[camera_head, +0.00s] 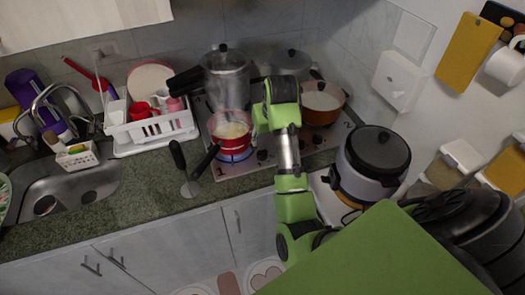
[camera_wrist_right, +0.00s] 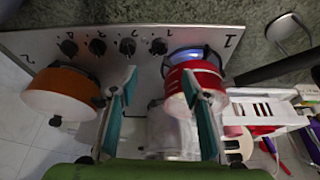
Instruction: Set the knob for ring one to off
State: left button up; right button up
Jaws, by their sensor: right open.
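The stove (camera_head: 225,172) bears a printed 1 by its left front ring and a 2 on its right. A red pot (camera_head: 228,146) stands on ring one, with a blue flame (camera_head: 235,156) under it. In the right wrist view the red pot (camera_wrist_right: 195,90) and flame (camera_wrist_right: 193,53) appear at right. Several black knobs line the stove's edge; the one closest to ring one (camera_wrist_right: 158,46) lies just beyond my right gripper (camera_wrist_right: 160,74). The gripper's teal fingers are apart with no knob between them. My right arm hides part of the knob row in the head view. My left gripper is out of view.
An orange pot (camera_head: 322,104) stands by the 2, and a tall steel pot (camera_head: 226,80) behind. The red pot's dark handle reaches left. A rice cooker (camera_head: 372,160) is right of my arm. A dish rack (camera_head: 150,128) and sink (camera_head: 75,188) are left.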

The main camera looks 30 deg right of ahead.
aim_at(262, 153)
jog(key=p+x, duration=0.2)
jog(key=x, duration=1.1)
jog(key=shift+d+f+p, duration=0.15)
jog(key=shift+f+p, duration=0.15)
jog(key=shift+p, duration=0.1)
jog(key=c, duration=1.1)
